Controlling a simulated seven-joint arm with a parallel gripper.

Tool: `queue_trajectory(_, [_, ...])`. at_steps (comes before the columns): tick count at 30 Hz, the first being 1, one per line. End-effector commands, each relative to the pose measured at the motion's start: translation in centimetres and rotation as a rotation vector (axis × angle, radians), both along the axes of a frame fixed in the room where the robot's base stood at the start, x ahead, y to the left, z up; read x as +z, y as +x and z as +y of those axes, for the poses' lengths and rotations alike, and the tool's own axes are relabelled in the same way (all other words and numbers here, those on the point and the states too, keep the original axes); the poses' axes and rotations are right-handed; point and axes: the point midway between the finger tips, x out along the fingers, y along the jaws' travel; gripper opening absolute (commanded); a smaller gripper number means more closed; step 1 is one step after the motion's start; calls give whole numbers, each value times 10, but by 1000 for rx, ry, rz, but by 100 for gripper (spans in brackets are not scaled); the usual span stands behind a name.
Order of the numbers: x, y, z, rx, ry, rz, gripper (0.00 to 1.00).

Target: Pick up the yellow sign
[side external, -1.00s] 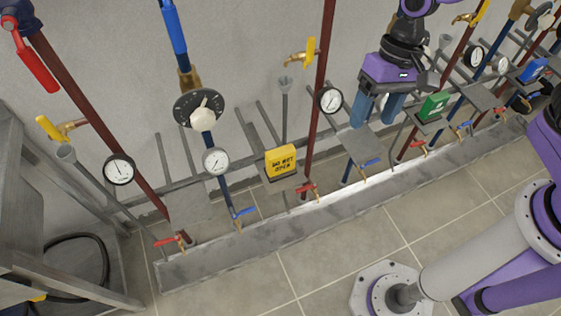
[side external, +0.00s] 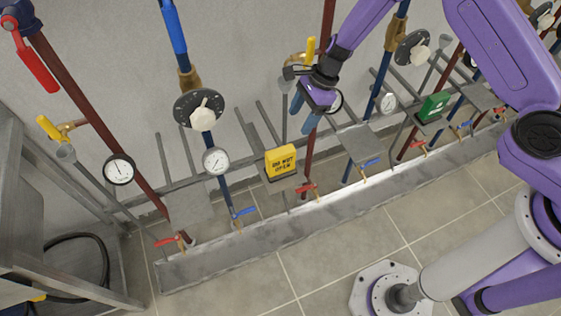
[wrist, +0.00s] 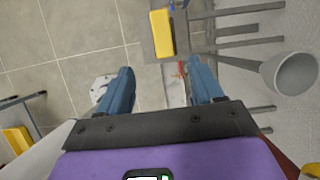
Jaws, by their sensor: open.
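The yellow sign (side external: 280,160), with dark lettering, stands on a small grey plate (side external: 285,184) on the pipework in the side view. In the wrist view, the yellow sign (wrist: 162,33) is seen from above, beyond my fingertips and near the middle. My gripper (side external: 303,114) is above the sign and to its right in the side view, fingers pointing down. In the wrist view my gripper (wrist: 160,68) has its two blue fingers apart with nothing between them.
A red-brown pipe (side external: 311,150) with a red valve handle (side external: 308,188) rises just right of the sign. A green sign (side external: 433,106) stands on another plate further right. A grey funnel (wrist: 296,73) is right of my fingers in the wrist view. An empty plate (side external: 190,207) is at left.

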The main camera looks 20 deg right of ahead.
Motion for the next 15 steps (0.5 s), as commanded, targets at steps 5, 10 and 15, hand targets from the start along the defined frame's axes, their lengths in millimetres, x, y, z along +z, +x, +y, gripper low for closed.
queue_trajectory(5, [-17, 0, 6, -12, -1, 5, 66])
queue_trajectory(10, [-43, 0, 17, -9, -1, 5, 66])
queue_trajectory(15, [-69, 0, 27, -9, -1, 4, 66])
